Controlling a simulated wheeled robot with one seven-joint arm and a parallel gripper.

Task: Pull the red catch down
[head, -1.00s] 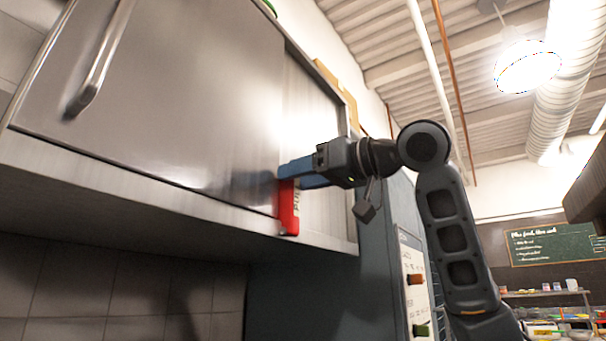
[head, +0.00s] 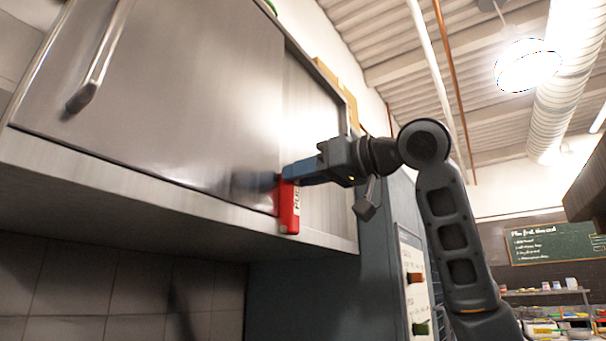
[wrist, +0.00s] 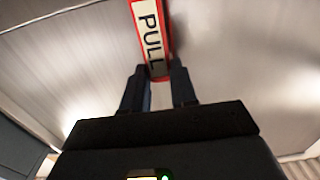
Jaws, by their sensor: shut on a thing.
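The red catch (head: 289,208) is on the lower edge of a steel wall cabinet, at the side of its door. In the wrist view the catch (wrist: 150,30) carries a white label reading "PULL". My gripper (head: 284,178), with blue fingers, is at the upper part of the catch in the head view. In the wrist view my gripper (wrist: 157,75) has one finger on each side of the catch's near end, shut on it. The exact contact faces are hard to see.
The steel cabinet door (head: 180,90) with its bar handle (head: 98,65) is to the left. A grey-blue panel (head: 300,285) stands below the cabinet. A tiled wall (head: 90,285) lies at lower left. A chalkboard (head: 555,243) is far right.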

